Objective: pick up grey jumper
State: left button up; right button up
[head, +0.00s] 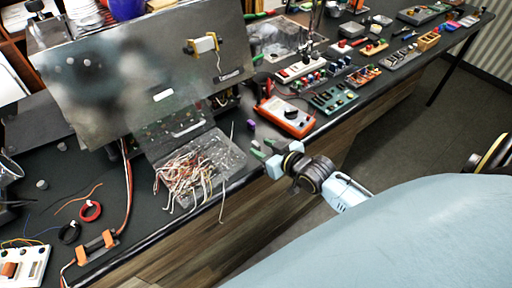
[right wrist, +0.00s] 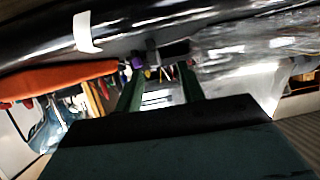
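A heap of jumper wires (head: 190,175), mostly white, grey-looking and red-orange, lies in a clear tray (head: 232,160) near the front edge of the bench. Several wire ends hang over the tray's front. I cannot tell which single wire is the grey jumper. My right gripper (head: 263,149) is at the bench's front edge, just right of the tray and apart from the wires. Its two green fingers are spread with nothing seen between them, also in the right wrist view (right wrist: 160,88). My left gripper is not in view.
A small purple part (head: 250,125) stands just beyond my right gripper. An orange multimeter (head: 284,116) lies to its right. A large metal panel (head: 145,65) stands upright behind the tray. Red (head: 90,210) and black (head: 70,232) rings lie at left. Floor is clear in front.

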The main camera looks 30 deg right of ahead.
aim_at(257, 144)
jog(key=shift+x, duration=3.2)
jog(key=shift+d, duration=0.2)
jog(key=shift+c, duration=0.3)
grip_shut()
